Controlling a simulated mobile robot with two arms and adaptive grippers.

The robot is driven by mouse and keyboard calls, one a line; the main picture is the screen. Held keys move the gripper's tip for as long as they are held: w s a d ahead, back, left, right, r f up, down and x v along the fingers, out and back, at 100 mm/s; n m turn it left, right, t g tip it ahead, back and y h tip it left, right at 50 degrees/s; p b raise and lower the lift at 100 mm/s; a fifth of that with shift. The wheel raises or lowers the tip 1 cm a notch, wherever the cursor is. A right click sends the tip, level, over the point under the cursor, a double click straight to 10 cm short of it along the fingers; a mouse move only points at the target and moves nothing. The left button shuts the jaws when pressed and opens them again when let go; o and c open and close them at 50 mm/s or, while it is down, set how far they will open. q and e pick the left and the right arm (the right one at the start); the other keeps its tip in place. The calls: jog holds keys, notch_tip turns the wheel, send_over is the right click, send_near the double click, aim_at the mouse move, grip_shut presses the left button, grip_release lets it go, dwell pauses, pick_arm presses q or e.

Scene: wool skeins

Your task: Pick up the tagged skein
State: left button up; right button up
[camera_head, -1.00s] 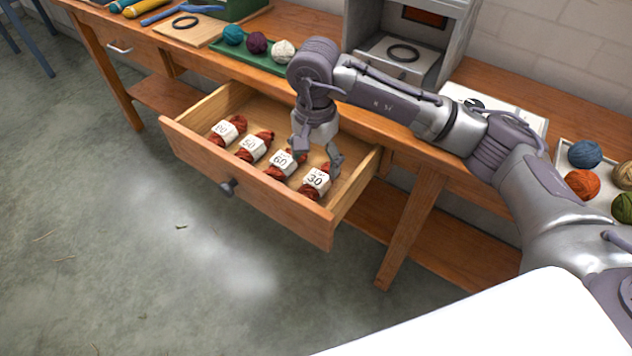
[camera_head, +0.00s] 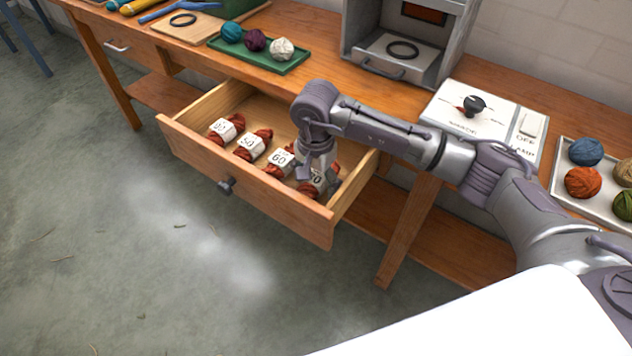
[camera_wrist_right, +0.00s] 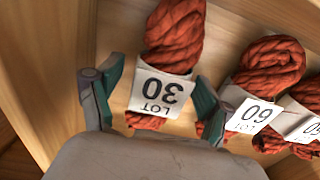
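Several rust-red skeins with white number bands lie in a row in the open wooden drawer (camera_head: 288,208). The skein banded "LOT 30" (camera_wrist_right: 172,38) is rightmost in the head view (camera_head: 307,189), where my gripper partly hides it. To its left there are the "60" skein (camera_head: 280,160), the "50" skein (camera_head: 250,145) and another (camera_head: 223,129) whose number is hard to read. My right gripper (camera_head: 318,174) is down over the "30" skein. In the right wrist view my gripper (camera_wrist_right: 160,75) is open, one finger on each side of the band. My left gripper is not in view.
The drawer's front and right walls stand close to my right gripper. On the bench are a green tray (camera_head: 297,66) with yarn balls, a grey box (camera_head: 349,50), a white switch panel (camera_head: 440,113) and a pale tray (camera_head: 561,186) with more balls.

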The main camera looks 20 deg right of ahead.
jog(key=c, duration=1.1)
